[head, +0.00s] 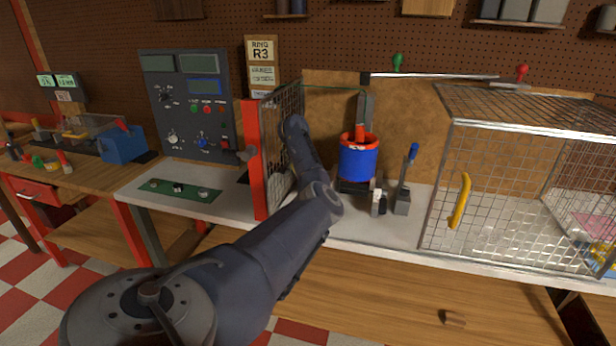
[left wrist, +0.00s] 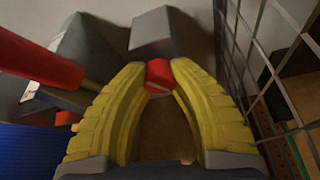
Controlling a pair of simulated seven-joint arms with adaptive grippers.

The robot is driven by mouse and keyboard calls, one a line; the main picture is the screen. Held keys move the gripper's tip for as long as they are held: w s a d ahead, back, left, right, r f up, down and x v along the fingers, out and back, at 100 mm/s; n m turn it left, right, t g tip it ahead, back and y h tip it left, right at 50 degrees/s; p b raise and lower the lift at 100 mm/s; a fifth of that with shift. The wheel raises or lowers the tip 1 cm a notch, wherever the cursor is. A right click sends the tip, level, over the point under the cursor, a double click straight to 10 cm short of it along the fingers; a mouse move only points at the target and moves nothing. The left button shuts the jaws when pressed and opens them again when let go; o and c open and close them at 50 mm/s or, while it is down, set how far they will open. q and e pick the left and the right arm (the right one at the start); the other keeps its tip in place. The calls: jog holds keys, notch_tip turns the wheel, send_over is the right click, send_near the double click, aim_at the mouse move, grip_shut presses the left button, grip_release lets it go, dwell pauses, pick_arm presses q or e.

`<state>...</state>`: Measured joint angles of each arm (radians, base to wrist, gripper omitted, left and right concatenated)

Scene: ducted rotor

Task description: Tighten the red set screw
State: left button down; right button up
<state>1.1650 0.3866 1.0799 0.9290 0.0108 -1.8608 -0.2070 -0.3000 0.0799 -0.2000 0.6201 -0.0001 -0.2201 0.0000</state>
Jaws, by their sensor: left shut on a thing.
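In the left wrist view, the yellow fingers of my left gripper (left wrist: 159,70) are closed around a small red set screw (left wrist: 158,74). The screw sits at the fingertips, against a grey block (left wrist: 165,35). A blue cylinder with a red rim, the ducted rotor (head: 358,162), stands on the white bench to the right of my arm. My right gripper is in neither view.
The open mesh door (head: 282,140) stands close to my left arm, and its grid (left wrist: 265,60) also shows beside the fingers. A red bar (left wrist: 35,62) is near them on the left. A wire cage (head: 520,190) with a yellow handle stands right; a control panel (head: 187,105) stands left.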

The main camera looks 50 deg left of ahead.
pick_arm(q)
jog(key=c, duration=1)
grip_release()
jog(key=shift+c, duration=0.2)
jog(key=shift+r, duration=0.1)
notch_tip(320, 180, up, 10)
jog(key=shift+f, duration=0.1)
jog(key=shift+w, duration=0.1)
